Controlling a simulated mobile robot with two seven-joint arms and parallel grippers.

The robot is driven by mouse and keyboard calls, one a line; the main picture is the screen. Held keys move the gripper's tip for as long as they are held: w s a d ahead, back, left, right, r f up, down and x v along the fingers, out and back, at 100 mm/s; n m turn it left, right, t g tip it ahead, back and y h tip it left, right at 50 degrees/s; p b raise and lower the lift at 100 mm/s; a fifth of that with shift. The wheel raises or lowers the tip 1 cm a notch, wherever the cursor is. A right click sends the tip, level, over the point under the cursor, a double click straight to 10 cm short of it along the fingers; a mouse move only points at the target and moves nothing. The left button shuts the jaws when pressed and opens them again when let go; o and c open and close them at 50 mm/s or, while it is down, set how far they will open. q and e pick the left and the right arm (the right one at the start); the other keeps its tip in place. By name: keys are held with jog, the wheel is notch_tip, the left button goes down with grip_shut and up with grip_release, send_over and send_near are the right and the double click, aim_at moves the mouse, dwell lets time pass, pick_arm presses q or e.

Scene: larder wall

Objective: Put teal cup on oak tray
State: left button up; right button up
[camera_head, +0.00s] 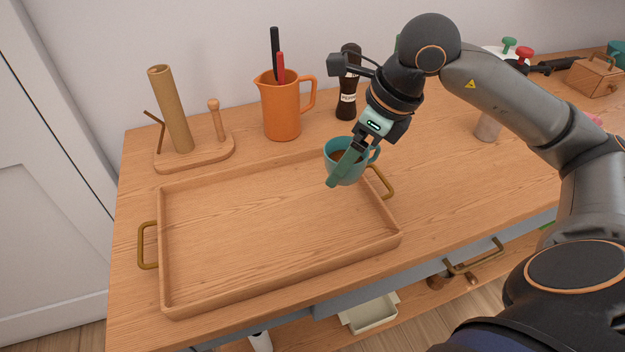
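The teal cup (352,172) is upright with something brown inside, and its handle points right. It overlaps the back right corner of the oak tray (270,287), a low-walled wooden tray with brass handles. My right gripper (340,170) reaches down from the upper right, its fingers at the cup's rim and wall, and it appears shut on the cup. One finger hides part of the cup's front. How high the cup is above the tray is hard to tell. The tray's floor is bare. My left gripper is not in view.
Behind the tray stand a wooden holder with a cardboard roll (171,110), an orange jug (281,108) with utensils, and a dark bottle (347,95). A wooden box (596,78) and another teal item (616,50) are at the far right.

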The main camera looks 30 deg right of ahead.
jog(key=w+a+f, duration=0.1)
jog(key=f, duration=0.1)
jog(key=w+a+f, duration=0.2)
jog(key=f, duration=0.1)
jog(key=shift+w+a+f, duration=0.25)
jog(key=shift+w+f, duration=0.1)
jog(key=shift+w, duration=0.05)
jog(key=shift+w+f, duration=0.2)
jog(key=shift+f, duration=1.55)
jog(key=shift+f, duration=0.2)
jog(key=o, duration=1.4)
jog(key=shift+o, duration=0.2)
jog(key=shift+r, duration=0.1)
jog(key=shift+r+p, duration=0.25)
jog(key=shift+p, duration=0.05)
jog(key=v, duration=1.1)
jog(key=shift+s+r, duration=0.15)
jog(key=shift+r, duration=0.2)
